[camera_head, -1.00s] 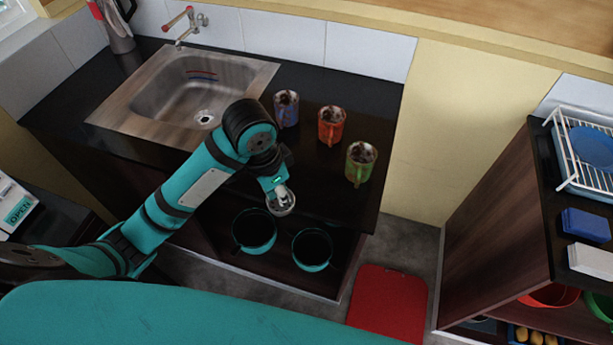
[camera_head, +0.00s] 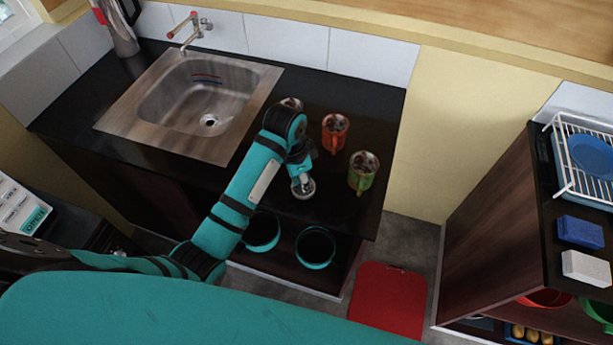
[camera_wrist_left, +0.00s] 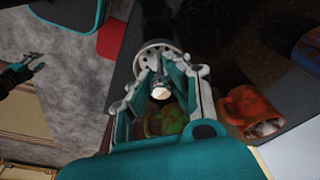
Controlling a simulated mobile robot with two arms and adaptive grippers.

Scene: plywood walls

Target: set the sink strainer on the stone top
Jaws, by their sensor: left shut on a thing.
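The sink strainer (camera_head: 304,191), a small round metal piece with holes, is held in my left gripper (camera_head: 301,178). In the left wrist view the fingers (camera_wrist_left: 158,72) are shut on the strainer's knob, with the perforated disc (camera_wrist_left: 147,57) beyond the tips. The stone top (camera_head: 340,200) is the black counter around the sink. The strainer appears over the front part of this top, near its front edge; I cannot tell whether it touches.
An orange mug (camera_head: 335,131) and a green mug (camera_head: 363,172) stand close behind and right of the gripper. Another mug (camera_head: 292,103) is mostly hidden by my arm. The sink (camera_head: 208,110) is at left. Two dark pots (camera_head: 315,247) sit below the counter.

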